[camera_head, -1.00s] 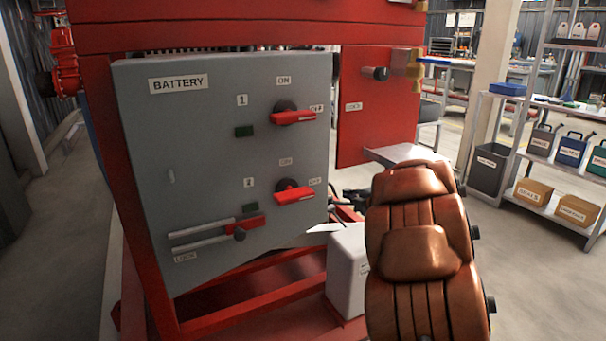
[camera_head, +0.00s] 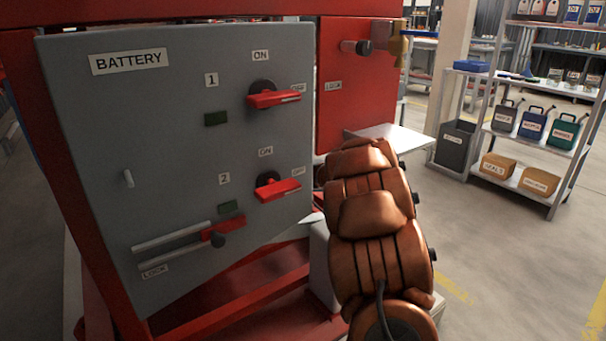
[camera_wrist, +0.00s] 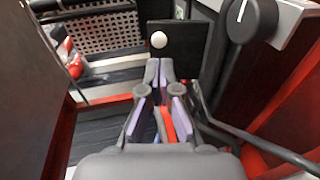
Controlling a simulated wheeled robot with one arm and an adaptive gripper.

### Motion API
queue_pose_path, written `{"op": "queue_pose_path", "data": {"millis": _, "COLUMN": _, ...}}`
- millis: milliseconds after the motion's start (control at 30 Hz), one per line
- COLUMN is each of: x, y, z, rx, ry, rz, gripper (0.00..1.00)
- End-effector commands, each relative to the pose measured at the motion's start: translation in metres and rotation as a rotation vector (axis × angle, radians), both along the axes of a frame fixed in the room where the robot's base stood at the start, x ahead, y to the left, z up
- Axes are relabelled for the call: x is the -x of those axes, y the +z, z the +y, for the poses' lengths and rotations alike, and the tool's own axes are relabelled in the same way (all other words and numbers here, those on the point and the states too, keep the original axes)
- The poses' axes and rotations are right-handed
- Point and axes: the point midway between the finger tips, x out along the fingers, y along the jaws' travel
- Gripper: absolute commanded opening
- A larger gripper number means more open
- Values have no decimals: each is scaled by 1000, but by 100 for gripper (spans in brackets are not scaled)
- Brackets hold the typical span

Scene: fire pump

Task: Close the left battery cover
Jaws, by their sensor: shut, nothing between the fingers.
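A grey panel (camera_head: 100,150) labelled BATTERY fills the left of the head view. My gripper (camera_wrist: 160,68) is shut and empty in the wrist view. Its tips point at a dark upright plate (camera_wrist: 188,42) with a white ball knob (camera_wrist: 158,40); contact is unclear. The gripper is hidden in the head view.
A dark rounded lever (camera_wrist: 250,22) stands close right of my gripper, with a dark bar below it. A perforated grey plate (camera_wrist: 95,32) lies left. A red panel (camera_head: 345,110) and a shelf (camera_head: 395,138) stand beyond my arm. Open floor lies right.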

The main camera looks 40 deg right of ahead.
Motion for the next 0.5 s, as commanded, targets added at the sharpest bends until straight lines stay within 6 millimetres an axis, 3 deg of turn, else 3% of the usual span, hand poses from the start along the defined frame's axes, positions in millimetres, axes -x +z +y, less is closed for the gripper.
{"op": "queue_pose_path", "data": {"millis": 200, "x": -34, "y": -9, "z": 2, "rx": 1, "ry": 4, "rz": -2, "gripper": 0}}
{"op": "queue_pose_path", "data": {"millis": 500, "x": -63, "y": -16, "z": 2, "rx": -1, "ry": 3, "rz": 0, "gripper": 0}}
